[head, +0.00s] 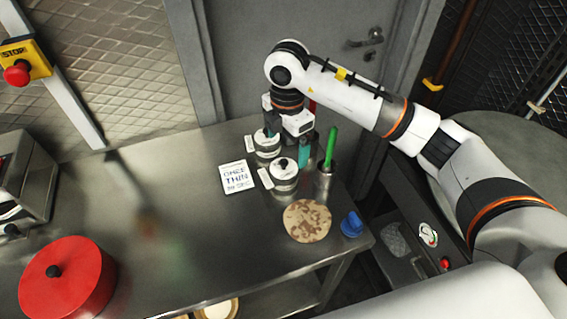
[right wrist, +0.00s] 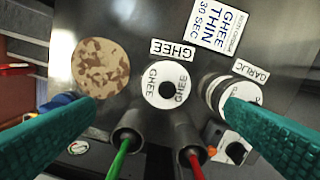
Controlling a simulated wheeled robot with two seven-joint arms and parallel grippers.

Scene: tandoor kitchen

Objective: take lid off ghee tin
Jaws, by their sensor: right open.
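The ghee tin (head: 285,186) stands on the steel counter, with its white lid on and a dark knob on top. In the right wrist view the ghee tin's lid (right wrist: 152,97) reads GHEE and faces the camera near the middle. My right gripper (head: 288,147) is open and empty, pointing down above and just behind the ghee tin in the head view. In the right wrist view its teal fingers sit far apart, either side of the lid. The right finger overlaps the garlic tin (right wrist: 212,88). My left gripper is not in view.
The garlic tin also shows in the head view (head: 266,152), behind the ghee tin. A steel cup (head: 324,184) with a green-handled tool stands close right. A brown mottled disc (head: 307,221) and blue object (head: 351,224) lie in front. A label card (head: 237,177) lies left. The counter's left middle is clear.

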